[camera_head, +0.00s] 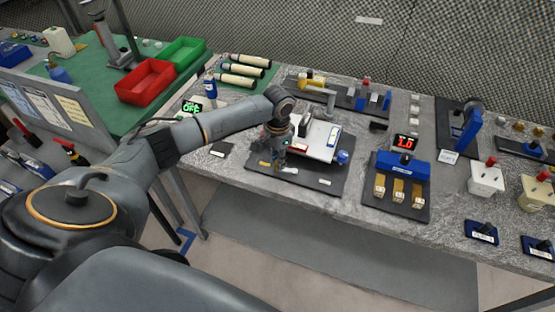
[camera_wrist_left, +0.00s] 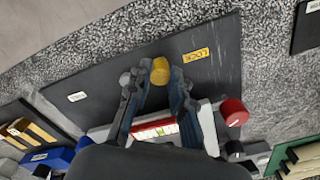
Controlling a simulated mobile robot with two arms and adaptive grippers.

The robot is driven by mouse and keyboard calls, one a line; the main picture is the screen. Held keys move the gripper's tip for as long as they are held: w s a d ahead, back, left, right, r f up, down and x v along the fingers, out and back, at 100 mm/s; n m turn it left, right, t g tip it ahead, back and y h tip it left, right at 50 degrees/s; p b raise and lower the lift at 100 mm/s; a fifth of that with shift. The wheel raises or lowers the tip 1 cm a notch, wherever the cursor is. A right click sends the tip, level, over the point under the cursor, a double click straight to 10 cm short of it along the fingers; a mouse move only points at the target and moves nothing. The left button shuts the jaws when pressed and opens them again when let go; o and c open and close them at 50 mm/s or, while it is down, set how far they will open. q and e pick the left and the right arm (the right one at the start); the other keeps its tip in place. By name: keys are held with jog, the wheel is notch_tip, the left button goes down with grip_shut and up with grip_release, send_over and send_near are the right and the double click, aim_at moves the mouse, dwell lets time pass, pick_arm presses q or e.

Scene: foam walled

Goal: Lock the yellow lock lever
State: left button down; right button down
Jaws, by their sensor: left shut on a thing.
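The yellow lock lever shows as a rounded yellow knob (camera_wrist_left: 160,70) in the left wrist view. My left gripper (camera_wrist_left: 157,82) is shut on it, with one finger on each side. A yellow LOCK label (camera_wrist_left: 196,54) lies on the dark base board (camera_wrist_left: 215,80), just to the right of the knob in that view. In the head view my left gripper (camera_head: 272,150) is low over the front left of the board (camera_head: 308,178), beside the white device (camera_head: 322,138). The lever is hard to make out there behind the gripper. My right gripper is not in view.
A red knob (camera_wrist_left: 235,112) sits beside the device in the wrist view. A blue unit with yellow blocks (camera_head: 403,170) stands to the right on the stone bench. Red (camera_head: 146,82) and green (camera_head: 183,52) bins stand at the left. The bench's front edge is close to the board.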

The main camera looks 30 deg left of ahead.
pick_arm(q)
jog(key=shift+w+m, duration=0.3)
jog(key=shift+m, duration=0.5)
jog(key=shift+a, duration=0.1)
jog(key=c, duration=1.2)
grip_release()
jog(key=shift+o, duration=0.2)
notch_tip(320, 180, up, 12)
